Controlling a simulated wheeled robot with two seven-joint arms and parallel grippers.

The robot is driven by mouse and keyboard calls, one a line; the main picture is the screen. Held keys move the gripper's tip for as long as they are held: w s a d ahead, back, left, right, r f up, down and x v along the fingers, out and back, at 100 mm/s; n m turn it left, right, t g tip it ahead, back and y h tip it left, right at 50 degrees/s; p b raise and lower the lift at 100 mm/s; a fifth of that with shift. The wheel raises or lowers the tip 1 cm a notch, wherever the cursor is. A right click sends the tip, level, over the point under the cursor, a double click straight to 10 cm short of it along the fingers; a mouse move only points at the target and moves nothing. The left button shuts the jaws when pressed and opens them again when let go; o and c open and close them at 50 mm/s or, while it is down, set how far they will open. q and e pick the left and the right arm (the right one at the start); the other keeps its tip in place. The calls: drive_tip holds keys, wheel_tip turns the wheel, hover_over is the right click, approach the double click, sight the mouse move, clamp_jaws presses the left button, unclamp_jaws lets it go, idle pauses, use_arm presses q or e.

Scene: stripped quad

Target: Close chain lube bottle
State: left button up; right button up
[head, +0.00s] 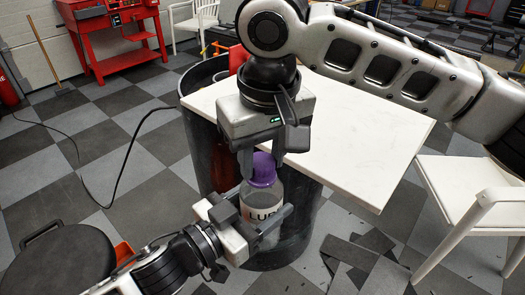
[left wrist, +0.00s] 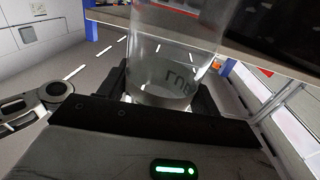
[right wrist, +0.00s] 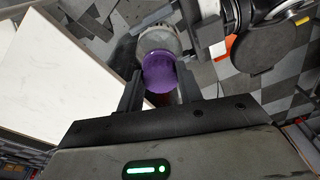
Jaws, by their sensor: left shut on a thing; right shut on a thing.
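The chain lube bottle (head: 254,203) is clear with "LUBE"-like lettering partly visible, and it stands roughly upright in front of the white tabletop's edge. My left gripper (head: 262,222) is shut on the bottle's body from the lower left; the bottle also shows in the left wrist view (left wrist: 165,72). A purple cap (head: 262,170) sits at the top of the bottle. My right gripper (head: 263,165) comes down from above and is shut on the cap, which shows between its fingers in the right wrist view (right wrist: 160,73). Whether the cap is fully seated cannot be told.
A white tabletop (head: 365,135) on a dark drum (head: 212,165) lies right behind the bottle. A white chair (head: 475,195) stands at the right, a round black-topped stool (head: 62,265) at the lower left. A red cabinet (head: 112,35) is at the back left.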

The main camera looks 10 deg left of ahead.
drive_tip(key=shift+f, duration=0.1)
drive_tip(key=o, duration=1)
drive_tip(key=r, duration=0.4)
drive_tip(key=s+r, duration=0.1)
drive_tip(key=r, duration=0.7)
drive_tip(key=shift+s+d, duration=0.15)
drive_tip(key=shift+d, duration=0.25)
drive_tip(key=shift+f, duration=0.1)
